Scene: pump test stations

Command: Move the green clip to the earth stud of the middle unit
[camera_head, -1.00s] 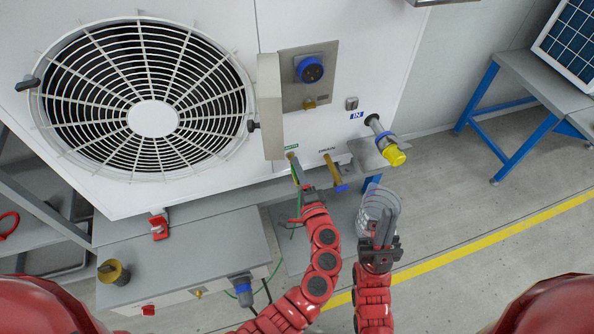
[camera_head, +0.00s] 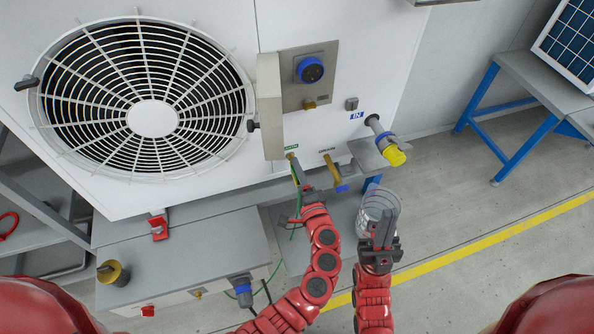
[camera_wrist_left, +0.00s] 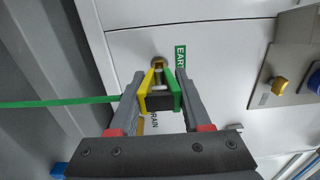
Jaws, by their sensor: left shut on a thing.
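The green clip (camera_wrist_left: 159,92), with yellow and green jaws, is held between the fingers of my left gripper (camera_wrist_left: 158,108). Its jaw tips are at the brass earth stud (camera_wrist_left: 158,61) beside the green EARTH label (camera_wrist_left: 180,57); I cannot tell whether they grip it. A green lead (camera_wrist_left: 60,101) runs left from the clip. In the head view my left gripper (camera_head: 299,180) reaches up to the earth stud (camera_head: 291,156) on the white fan unit (camera_head: 225,180). My right gripper (camera_head: 384,225) is lower right, in front of a clear cylinder (camera_head: 367,203); its finger gap is unclear.
Right of the stud are a brass drain fitting (camera_head: 332,168) and a pipe with a yellow cap (camera_head: 396,155). A grey cover (camera_head: 270,105) juts out above the stud. A grey box (camera_head: 180,255) sits below the unit.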

